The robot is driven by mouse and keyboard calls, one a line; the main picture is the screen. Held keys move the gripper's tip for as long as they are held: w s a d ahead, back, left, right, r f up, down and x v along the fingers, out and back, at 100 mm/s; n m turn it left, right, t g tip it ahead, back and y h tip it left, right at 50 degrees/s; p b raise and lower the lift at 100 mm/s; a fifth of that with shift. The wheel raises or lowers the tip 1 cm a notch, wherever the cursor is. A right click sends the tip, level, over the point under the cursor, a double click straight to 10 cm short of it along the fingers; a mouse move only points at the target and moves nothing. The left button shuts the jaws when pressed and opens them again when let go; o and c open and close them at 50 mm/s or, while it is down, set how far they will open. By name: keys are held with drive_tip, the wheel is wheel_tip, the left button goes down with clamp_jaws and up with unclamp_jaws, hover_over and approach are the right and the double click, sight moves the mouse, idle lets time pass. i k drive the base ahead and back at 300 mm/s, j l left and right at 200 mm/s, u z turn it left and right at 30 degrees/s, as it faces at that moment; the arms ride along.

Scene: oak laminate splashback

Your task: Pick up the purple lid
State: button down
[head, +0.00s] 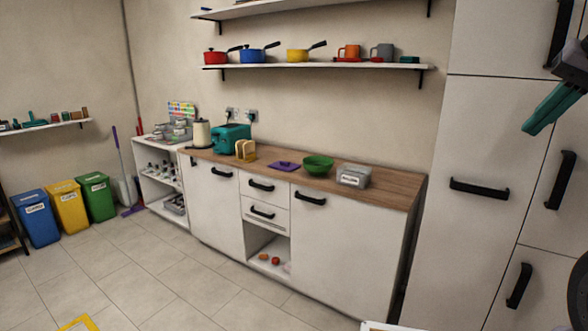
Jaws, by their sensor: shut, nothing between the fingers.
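The purple lid (286,166) lies flat on the wooden worktop (392,190), just left of a green bowl (318,165). It has a small raised knob on top and nothing rests on it. My gripper (543,117) is at the upper right of the head view, in front of the tall white cupboards. It has teal fingers that are shut and hold nothing. It is well apart from the lid, far to its right in the picture.
Right of the bowl stands a grey labelled box (353,175). Left of the lid are a toast rack (246,151), a teal toaster (230,138) and a cream canister (201,134). A shelf (310,67) with pans and mugs hangs above. The floor in front is mostly clear.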

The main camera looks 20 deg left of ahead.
sight(282, 165)
drive_tip(key=i+j+u, duration=0.1)
drive_tip(key=i+j, duration=0.3)
drive_tip(key=i+j+u, duration=0.1)
drive_tip(key=i+j, duration=0.3)
drive_tip(key=i, duration=0.2)
drive_tip(key=i+j+u, duration=0.1)
drive_tip(key=i+j, duration=0.25)
drive_tip(key=i, duration=0.15)
drive_tip(key=i+j+u, duration=0.1)
drive_tip(key=i+j, duration=0.2)
drive_tip(key=i, duration=0.2)
drive_tip(key=i+j+u, duration=0.15)
drive_tip(key=i, duration=0.4)
drive_tip(key=j, duration=0.1)
